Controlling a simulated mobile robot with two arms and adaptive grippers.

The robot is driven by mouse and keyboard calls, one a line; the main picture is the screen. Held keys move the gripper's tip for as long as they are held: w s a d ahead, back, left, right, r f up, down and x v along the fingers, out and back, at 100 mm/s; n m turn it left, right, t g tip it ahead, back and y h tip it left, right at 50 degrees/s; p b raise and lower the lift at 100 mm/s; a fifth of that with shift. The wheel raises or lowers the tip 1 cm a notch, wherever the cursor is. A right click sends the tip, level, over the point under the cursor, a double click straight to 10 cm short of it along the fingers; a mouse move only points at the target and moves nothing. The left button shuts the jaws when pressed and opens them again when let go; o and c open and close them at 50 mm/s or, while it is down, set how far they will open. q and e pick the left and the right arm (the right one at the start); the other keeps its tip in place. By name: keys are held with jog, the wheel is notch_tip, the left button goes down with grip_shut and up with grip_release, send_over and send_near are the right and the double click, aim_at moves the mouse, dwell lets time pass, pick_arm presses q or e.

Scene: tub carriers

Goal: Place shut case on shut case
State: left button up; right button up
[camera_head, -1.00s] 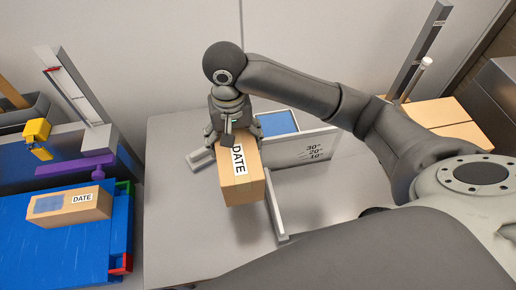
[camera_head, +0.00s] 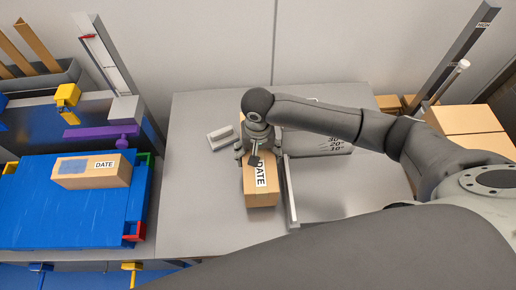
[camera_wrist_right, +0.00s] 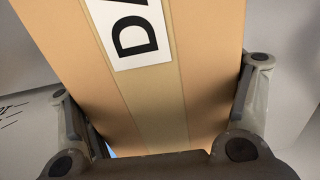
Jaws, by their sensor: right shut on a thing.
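A shut cardboard case (camera_head: 262,198) with a white DATE label and a tape strip is held over the grey table, left of a grey upright strip. My right gripper (camera_head: 257,150) is shut on its far end. The right wrist view shows the case (camera_wrist_right: 195,60) between the fingers (camera_wrist_right: 160,115). I cannot tell whether its underside touches the table. Another shut cardboard case (camera_head: 92,180) with a DATE label lies on the blue surface at the left, well apart from the held case. My left gripper is not in view.
The grey strip (camera_head: 290,190) and an angle-marked plate (camera_head: 335,146) stand beside the held case. A small grey block (camera_head: 220,137) lies behind it. Purple (camera_head: 100,132) and yellow (camera_head: 67,95) parts stand behind the blue surface (camera_head: 60,222). The front-left of the table (camera_head: 190,220) is clear.

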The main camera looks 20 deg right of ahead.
jog(key=shift+f, duration=1.3)
jog(key=o, duration=1.8)
jog(key=shift+s+f, duration=0.1)
jog(key=shift+f, duration=0.1)
